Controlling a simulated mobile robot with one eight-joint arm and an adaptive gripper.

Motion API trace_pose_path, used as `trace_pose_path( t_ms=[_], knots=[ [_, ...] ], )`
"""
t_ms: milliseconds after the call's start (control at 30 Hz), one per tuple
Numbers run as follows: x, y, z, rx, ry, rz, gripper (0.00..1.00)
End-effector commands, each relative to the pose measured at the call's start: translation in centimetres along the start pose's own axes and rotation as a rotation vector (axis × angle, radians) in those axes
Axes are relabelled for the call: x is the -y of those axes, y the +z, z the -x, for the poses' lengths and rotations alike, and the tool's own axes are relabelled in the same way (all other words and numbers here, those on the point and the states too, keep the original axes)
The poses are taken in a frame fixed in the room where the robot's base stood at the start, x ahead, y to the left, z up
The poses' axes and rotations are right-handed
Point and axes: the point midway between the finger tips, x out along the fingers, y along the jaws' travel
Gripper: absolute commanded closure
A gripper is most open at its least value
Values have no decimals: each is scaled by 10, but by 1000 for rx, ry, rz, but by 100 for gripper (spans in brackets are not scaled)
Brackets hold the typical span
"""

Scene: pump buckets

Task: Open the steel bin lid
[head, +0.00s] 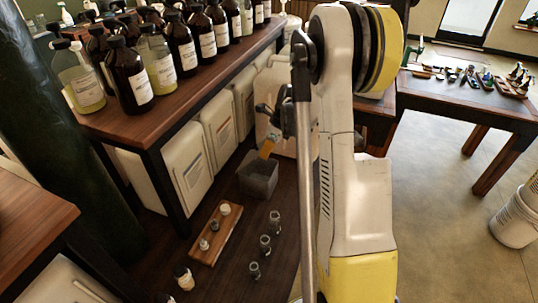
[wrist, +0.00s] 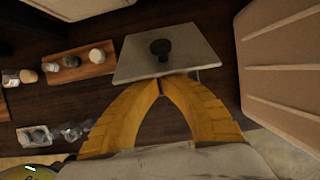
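The steel bin (head: 258,182) is a small grey box on the dark wooden floor-level surface in the head view, beside the white containers. In the wrist view its flat grey square lid (wrist: 188,50) has a dark round knob (wrist: 160,48) in the middle. My gripper (wrist: 160,82) has yellow fingers whose tips meet at the near edge of the lid, with nothing visible between them. I cannot tell whether the tips touch the lid. In the head view my gripper (head: 267,150) is small, above the bin. The bin's walls are mostly hidden in the wrist view.
A wooden tray with small jars (head: 216,234) and several glass jars (head: 265,244) stand near the bin. White containers (head: 184,172) line the shelf beneath a bench (head: 148,122) crowded with bottles. A large pale container (wrist: 282,55) is close on the right in the wrist view.

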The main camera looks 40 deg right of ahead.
Motion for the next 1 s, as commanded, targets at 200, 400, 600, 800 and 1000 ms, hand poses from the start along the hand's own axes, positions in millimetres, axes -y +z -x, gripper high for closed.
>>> trace_pose_path(
  t_ms=[200, 400, 600, 800, 1000],
  knots=[
    [-1, 26, 11, -183, 1, 5, 100],
    [0, 43, 14, -330, 1, 4, 100],
    [0, 54, 16, -383, 0, 0, 100],
    [0, 62, 16, -381, 0, 0, 100],
    [0, 64, 16, -380, 1, 0, 100]
  ],
)
